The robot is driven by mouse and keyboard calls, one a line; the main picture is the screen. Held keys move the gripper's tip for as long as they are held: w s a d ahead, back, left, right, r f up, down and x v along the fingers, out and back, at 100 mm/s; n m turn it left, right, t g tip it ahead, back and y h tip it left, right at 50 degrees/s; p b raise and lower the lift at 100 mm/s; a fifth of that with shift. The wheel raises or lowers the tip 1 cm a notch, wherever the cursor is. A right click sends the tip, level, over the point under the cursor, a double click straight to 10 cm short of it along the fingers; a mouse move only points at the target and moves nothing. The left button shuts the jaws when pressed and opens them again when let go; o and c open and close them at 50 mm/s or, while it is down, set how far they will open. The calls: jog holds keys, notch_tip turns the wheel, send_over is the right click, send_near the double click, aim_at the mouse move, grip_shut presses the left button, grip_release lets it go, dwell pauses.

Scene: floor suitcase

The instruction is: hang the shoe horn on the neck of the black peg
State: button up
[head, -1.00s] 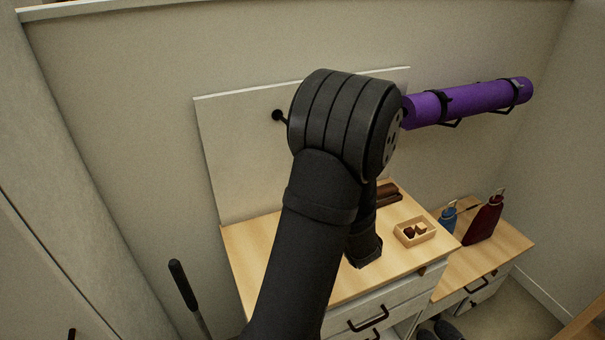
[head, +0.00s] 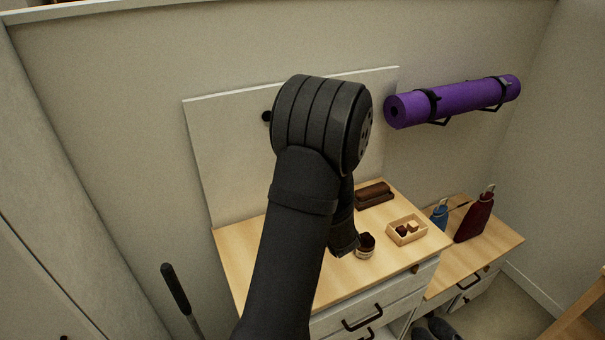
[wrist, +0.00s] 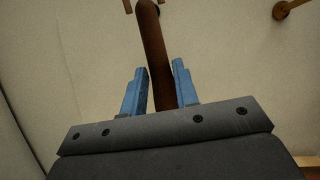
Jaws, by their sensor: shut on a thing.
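The shoe horn (wrist: 152,40) is a long brown rod with a rounded end in the wrist view. My gripper (wrist: 159,66) has blue fingers on both sides of it and is shut on it. The rod points up past the fingertips; its other end is hidden behind the gripper body. In the head view my arm hides the gripper and shoe horn. The black peg (head: 267,116) shows as a dark round end on the pale board, just left of my wrist; its neck is mostly hidden.
The pale board (head: 225,165) stands behind a wooden dresser top (head: 262,262). On it are a brown brush (head: 374,195), a small jar (head: 366,246) and a wooden box (head: 407,230). A purple mat roll (head: 455,102) hangs at right. A tan peg (wrist: 290,8) shows upper right in the wrist view.

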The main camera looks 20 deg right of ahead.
jog(key=shift+w+f, duration=0.2)
jog(key=shift+w, duration=0.75)
jog(key=shift+w+f, duration=0.2)
jog(key=shift+w, duration=0.8)
jog(key=shift+w+f, duration=0.2)
jog(key=shift+w, duration=0.75)
jog(key=o, duration=1)
jog(key=shift+o, duration=0.2)
jog(key=v, duration=1.7)
jog(key=shift+s, duration=0.2)
jog(key=shift+w+f, duration=0.1)
